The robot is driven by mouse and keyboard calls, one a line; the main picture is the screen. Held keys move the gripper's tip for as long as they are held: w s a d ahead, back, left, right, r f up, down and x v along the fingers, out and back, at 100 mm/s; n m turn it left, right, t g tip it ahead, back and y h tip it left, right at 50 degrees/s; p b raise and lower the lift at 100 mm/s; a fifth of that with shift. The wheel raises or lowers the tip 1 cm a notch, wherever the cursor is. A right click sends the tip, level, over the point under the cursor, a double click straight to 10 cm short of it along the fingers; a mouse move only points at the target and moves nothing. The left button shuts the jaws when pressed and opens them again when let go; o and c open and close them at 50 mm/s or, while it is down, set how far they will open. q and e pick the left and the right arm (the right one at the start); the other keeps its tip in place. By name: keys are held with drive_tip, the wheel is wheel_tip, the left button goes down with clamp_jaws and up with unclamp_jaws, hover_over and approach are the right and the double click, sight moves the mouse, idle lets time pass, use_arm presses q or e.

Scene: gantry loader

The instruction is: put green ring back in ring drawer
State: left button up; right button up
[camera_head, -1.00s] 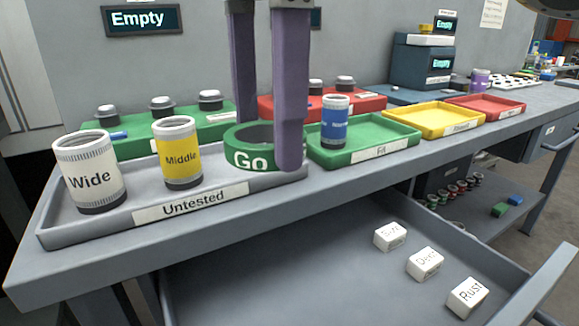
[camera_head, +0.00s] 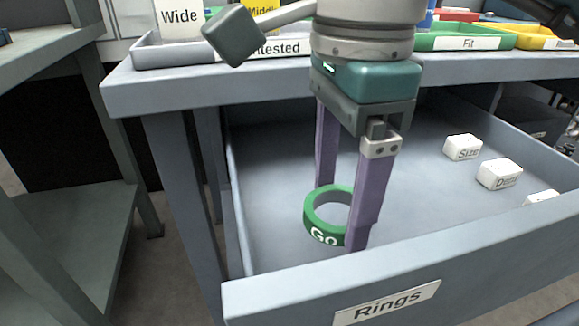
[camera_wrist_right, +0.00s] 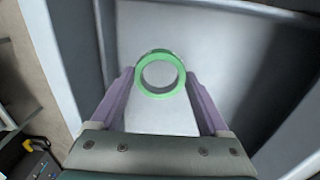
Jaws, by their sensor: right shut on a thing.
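The green ring (camera_head: 318,230), marked "Go", is between the purple fingers of my right gripper (camera_head: 338,222) in the head view. The gripper is shut on it and points down inside the open drawer (camera_head: 270,165) labelled "Rings" (camera_head: 386,302). The ring is near the drawer floor on its left side; whether it touches the floor I cannot tell. In the right wrist view the green ring (camera_wrist_right: 160,52) sits between the fingertips over the pale drawer floor. My left gripper is not in view.
White blocks marked "Size" (camera_head: 462,148) and "Dent" (camera_head: 499,174), and one cut by the drawer front, sit at the drawer's right. The middle floor is clear. On the bench above are the "Untested" tray (camera_head: 150,52) and green "Fit" tray (camera_head: 455,42).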

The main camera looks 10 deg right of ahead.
sight(332, 252)
drive_tip(key=shift+f+b, duration=0.55)
drive_tip(key=shift+f, duration=1.8)
drive_tip(key=shift+f, duration=0.2)
drive_tip(key=o, duration=1.5)
drive_tip(key=shift+c, duration=0.2)
drive_tip(key=shift+r, duration=0.1)
